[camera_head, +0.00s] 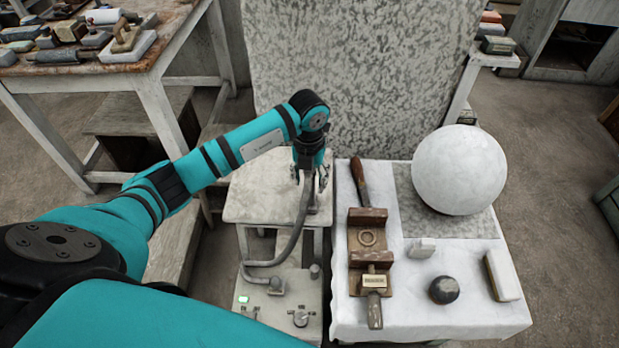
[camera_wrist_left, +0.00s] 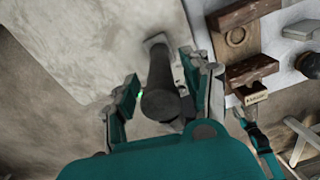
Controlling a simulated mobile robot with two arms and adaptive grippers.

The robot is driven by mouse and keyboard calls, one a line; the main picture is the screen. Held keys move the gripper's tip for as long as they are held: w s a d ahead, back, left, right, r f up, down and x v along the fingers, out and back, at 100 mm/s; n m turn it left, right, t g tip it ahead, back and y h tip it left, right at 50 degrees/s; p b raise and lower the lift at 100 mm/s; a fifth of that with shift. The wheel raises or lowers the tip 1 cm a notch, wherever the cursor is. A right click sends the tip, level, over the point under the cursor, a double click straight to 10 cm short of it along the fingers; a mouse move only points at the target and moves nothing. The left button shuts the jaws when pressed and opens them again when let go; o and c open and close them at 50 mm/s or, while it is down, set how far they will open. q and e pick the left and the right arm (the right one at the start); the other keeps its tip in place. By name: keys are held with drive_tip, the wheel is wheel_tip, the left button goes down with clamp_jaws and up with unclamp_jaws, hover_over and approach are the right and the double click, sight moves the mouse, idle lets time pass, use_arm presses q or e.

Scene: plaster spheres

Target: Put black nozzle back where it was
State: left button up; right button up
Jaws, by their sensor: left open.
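The black nozzle (camera_wrist_left: 160,88) shows in the left wrist view as a dark cylinder between my left gripper's fingers, with a pale block at its far end. In the head view it is mostly hidden by my gripper over the small white stool (camera_head: 252,201). A grey hose (camera_head: 299,232) runs from there down to the lower base (camera_head: 265,300). My left gripper (camera_head: 309,180) points down, open, with a finger on each side of the nozzle. It also shows in the left wrist view (camera_wrist_left: 168,84). Whether a finger touches the nozzle is unclear.
Right of the stool, a cloth-covered table (camera_head: 430,300) holds a large plaster sphere (camera_head: 459,170), a wooden tool holder (camera_head: 367,237), a dark ball (camera_head: 444,290) and pale blocks. A speckled slab (camera_head: 365,75) stands behind. A cluttered workbench (camera_head: 100,68) is at the back left.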

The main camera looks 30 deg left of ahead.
use_arm(q)
wheel_tip(320, 180, up, 12)
drive_tip(key=shift+f+b, duration=0.1)
drive_tip(key=shift+b, duration=0.4)
